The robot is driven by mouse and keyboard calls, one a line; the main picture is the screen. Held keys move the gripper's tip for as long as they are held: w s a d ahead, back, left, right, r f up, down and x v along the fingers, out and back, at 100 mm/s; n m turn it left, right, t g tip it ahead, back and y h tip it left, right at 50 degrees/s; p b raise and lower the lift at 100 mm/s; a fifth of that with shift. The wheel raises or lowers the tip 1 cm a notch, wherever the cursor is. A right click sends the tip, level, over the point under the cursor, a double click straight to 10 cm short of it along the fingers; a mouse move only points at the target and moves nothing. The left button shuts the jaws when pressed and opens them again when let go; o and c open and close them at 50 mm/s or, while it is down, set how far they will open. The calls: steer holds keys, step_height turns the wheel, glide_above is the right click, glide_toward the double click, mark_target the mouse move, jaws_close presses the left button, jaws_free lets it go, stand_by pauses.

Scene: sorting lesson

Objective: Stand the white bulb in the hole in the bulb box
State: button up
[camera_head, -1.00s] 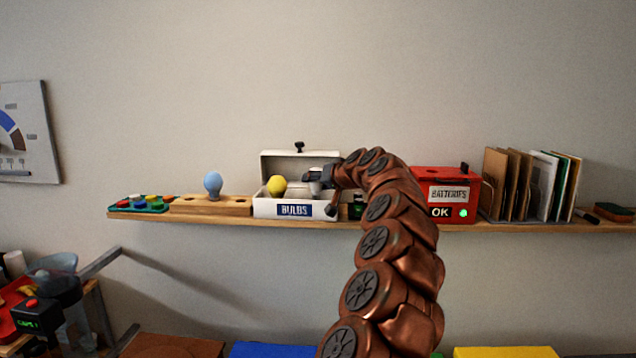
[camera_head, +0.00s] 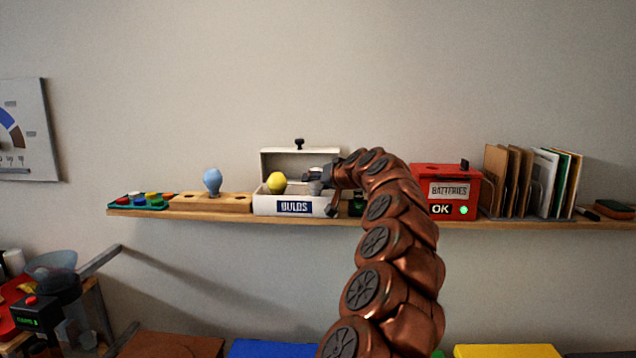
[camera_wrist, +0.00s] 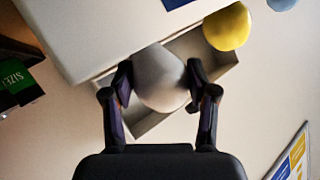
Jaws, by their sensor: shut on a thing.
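The white bulb (camera_wrist: 158,76) is between the two fingers of my gripper (camera_wrist: 158,85), which is shut on it. In the head view my gripper (camera_head: 322,182) is at the right end of the open bulb box (camera_head: 268,207), and the bulb (camera_head: 315,186) shows only in part there. The bulb is at the box opening; its lower end and the hole under it are hidden, so I cannot tell whether it is seated. A yellow bulb (camera_head: 277,183) stands in the left part of the box and also shows in the wrist view (camera_wrist: 228,27).
A blue bulb (camera_head: 212,181) stands in a wooden block (camera_head: 238,205) left of the box. The box's raised lid (camera_head: 290,160) is behind. A red battery box (camera_head: 446,178) and upright folders (camera_head: 535,185) stand to the right on the narrow shelf (camera_head: 240,218).

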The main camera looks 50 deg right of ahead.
steer(key=shift+f+b, duration=0.55)
steer(key=shift+f, duration=0.15)
stand_by(0.9)
steer(key=shift+f+b, duration=0.1)
steer(key=shift+b, duration=0.65)
stand_by(3.3)
stand_by(0.5)
steer(key=o, duration=0.5)
steer(key=o, duration=0.5)
stand_by(0.3)
